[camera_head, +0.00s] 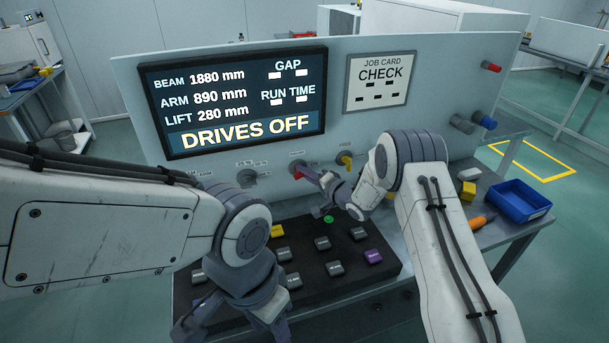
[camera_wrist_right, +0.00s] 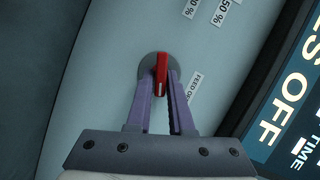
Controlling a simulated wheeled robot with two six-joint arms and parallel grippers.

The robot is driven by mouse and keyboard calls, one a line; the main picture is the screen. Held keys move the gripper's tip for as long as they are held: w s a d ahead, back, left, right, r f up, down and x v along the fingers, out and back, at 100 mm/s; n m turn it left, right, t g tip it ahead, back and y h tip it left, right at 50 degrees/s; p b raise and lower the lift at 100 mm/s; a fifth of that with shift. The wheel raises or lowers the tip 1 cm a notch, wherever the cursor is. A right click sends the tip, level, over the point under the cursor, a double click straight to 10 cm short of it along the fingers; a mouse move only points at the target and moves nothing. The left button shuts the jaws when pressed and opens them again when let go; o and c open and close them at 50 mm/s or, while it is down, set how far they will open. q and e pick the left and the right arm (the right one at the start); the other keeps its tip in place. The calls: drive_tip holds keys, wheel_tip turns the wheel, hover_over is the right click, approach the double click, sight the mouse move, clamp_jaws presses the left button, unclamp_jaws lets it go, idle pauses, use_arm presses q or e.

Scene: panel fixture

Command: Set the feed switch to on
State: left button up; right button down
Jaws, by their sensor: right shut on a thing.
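The red feed switch (camera_head: 299,173) sits on the sloping panel below the screen. In the right wrist view its red handle (camera_wrist_right: 161,72) stands on a round grey base, with a partly visible label "FEED O…" beside it. My right gripper (camera_wrist_right: 160,85) is shut on the red handle, one finger on each side. In the head view the right gripper (camera_head: 312,180) reaches the switch from the right. My left gripper (camera_head: 235,322) is open and empty over the near left part of the black key block.
The screen (camera_head: 235,100) reads "DRIVES OFF". A grey knob (camera_head: 247,178) and a yellow knob (camera_head: 345,160) flank the switch. The black key block (camera_head: 345,270) with several keys lies below. A blue bin (camera_head: 518,200) stands at the right.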

drive_tip(key=shift+d+f+m+t+y+b, duration=0.15)
drive_tip(key=shift+m+t+y+b, duration=0.25)
drive_tip(key=shift+m, duration=0.5)
drive_tip(key=shift+f+m+t+y+b, duration=0.15)
drive_tip(key=shift+m+b, duration=0.3)
drive_tip(key=shift+m, duration=0.45)
drive_tip(key=c, duration=0.9)
unclamp_jaws()
drive_tip(key=b+v, duration=0.1)
drive_tip(key=v, duration=0.9)
drive_tip(key=shift+s+d, duration=0.1)
drive_tip(key=shift+d, duration=0.05)
